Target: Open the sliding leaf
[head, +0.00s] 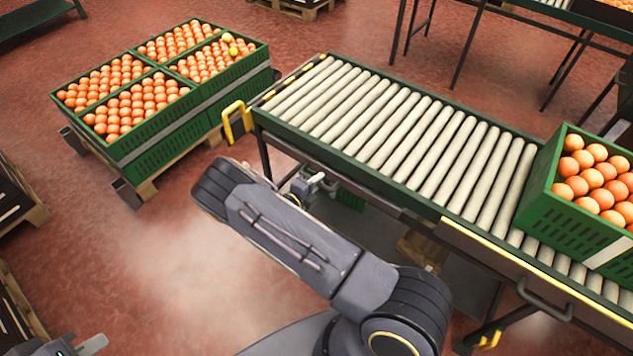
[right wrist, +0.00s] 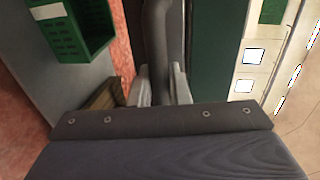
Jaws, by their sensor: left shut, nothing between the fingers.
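The yellow-edged panel (head: 485,245) on the conveyor's near side appears to be the sliding leaf. It carries a dark grey handle (head: 545,302), with no gripper on it. My right gripper (head: 316,184) is beside the conveyor's near side, left of the panel. In the right wrist view its pale fingers (right wrist: 161,88) lie close against both sides of a grey bar (right wrist: 158,35). I cannot tell what the bar belongs to. My left gripper (head: 85,345) is partly cut off at the bottom left, shut and empty, away from the conveyor.
The roller conveyor (head: 400,125) carries a green crate of oranges (head: 560,215) at its right end. A yellow handle (head: 232,120) sticks out at its left corner. Stacked crates of oranges (head: 190,110) stand on a pallet at the upper left. The red floor between is clear.

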